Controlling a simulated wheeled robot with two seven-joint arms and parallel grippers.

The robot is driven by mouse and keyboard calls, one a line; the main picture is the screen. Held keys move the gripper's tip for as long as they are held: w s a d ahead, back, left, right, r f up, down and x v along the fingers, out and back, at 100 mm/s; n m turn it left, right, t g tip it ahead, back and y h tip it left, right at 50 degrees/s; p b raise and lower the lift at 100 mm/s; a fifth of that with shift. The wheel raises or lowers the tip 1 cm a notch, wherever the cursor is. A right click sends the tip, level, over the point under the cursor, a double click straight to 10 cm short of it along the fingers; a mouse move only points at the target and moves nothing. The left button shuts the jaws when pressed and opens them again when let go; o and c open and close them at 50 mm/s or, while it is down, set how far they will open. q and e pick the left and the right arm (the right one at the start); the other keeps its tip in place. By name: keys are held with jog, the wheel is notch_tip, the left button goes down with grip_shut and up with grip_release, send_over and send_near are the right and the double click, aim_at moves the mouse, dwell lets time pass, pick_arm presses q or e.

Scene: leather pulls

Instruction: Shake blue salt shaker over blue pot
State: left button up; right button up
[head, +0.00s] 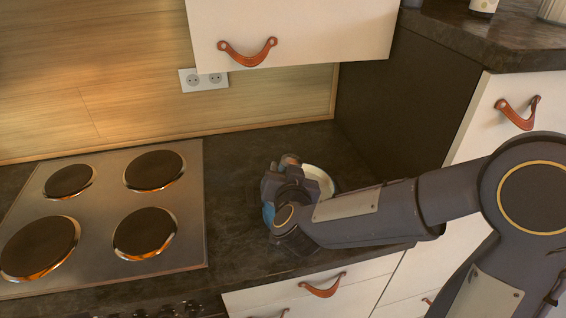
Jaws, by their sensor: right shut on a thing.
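My right gripper (283,188) is over the dark counter, to the right of the hob, with its arm coming in from the right. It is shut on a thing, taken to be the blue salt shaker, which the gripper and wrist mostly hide. A small blue patch (268,214) shows at the gripper's lower left; I cannot tell whether it belongs to the shaker or the pot. A cream round rim (322,178) shows just behind and right of the gripper, probably the blue pot, largely covered. My left gripper is not in view.
A steel hob (190,229) with dark round plates lies on the left. A white wall cabinet (300,30) hangs above the counter (235,185). A tall dark side panel (390,110) stands at right. The counter between hob and gripper is clear.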

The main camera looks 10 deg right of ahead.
jog(key=m+g+y+p, duration=0.3)
jog(key=shift+s+a+f+m+g+p, duration=0.2)
jog(key=shift+f+m+g+p, duration=0.1)
jog(key=shift+p, duration=0.1)
jog(key=shift+s+a+f+m+g+y+p, duration=0.1)
jog(key=shift+a+f+m+g+y+p, duration=0.1)
jog(key=shift+m+g+y+p, duration=0.25)
jog(key=g+y+p, duration=0.1)
jog(key=m+g+y+p, duration=0.1)
jog(key=p, duration=0.1)
jog(key=shift+s+a+f+m+y, duration=0.1)
jog(key=shift+s+a+m+y, duration=0.15)
jog(key=shift+a, duration=0.1)
jog(key=shift+a+f, duration=0.1)
jog(key=shift+f, duration=0.15)
jog(key=shift+r, duration=0.2)
jog(key=shift+s+r+m+g+y+p, duration=0.1)
jog(key=shift+r+m+g+y+p, duration=0.25)
jog(key=shift+p, duration=0.6)
jog(key=shift+f, duration=0.2)
